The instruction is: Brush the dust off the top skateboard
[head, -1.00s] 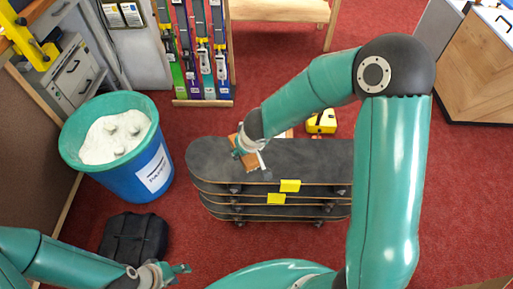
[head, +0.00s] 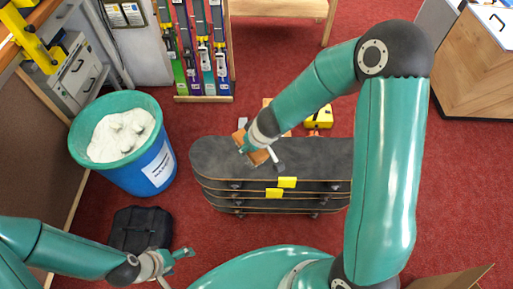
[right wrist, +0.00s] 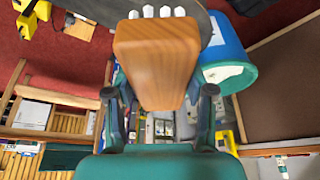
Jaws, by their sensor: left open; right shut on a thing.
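The top skateboard (head: 318,153) is a dark grey deck lying flat on a stack of several boards. My right gripper (head: 250,146) is over the left part of this deck. It is shut on a wooden brush (head: 259,157). In the right wrist view the brush's block (right wrist: 156,60) sits between the fingers, with white bristles (right wrist: 158,11) at its far end beside the dark deck (right wrist: 185,8). I cannot tell whether the bristles touch the deck. I cannot make out dust. My left gripper (head: 171,260) is open and empty, low at the left, away from the stack.
A blue bin (head: 145,168) with a green rim and pale contents stands left of the stack. A black case (head: 139,228) lies below it. A yellow object (head: 319,117) is behind the stack. Skis stand in a rack (head: 203,99) at the back. Red carpet is clear at the right.

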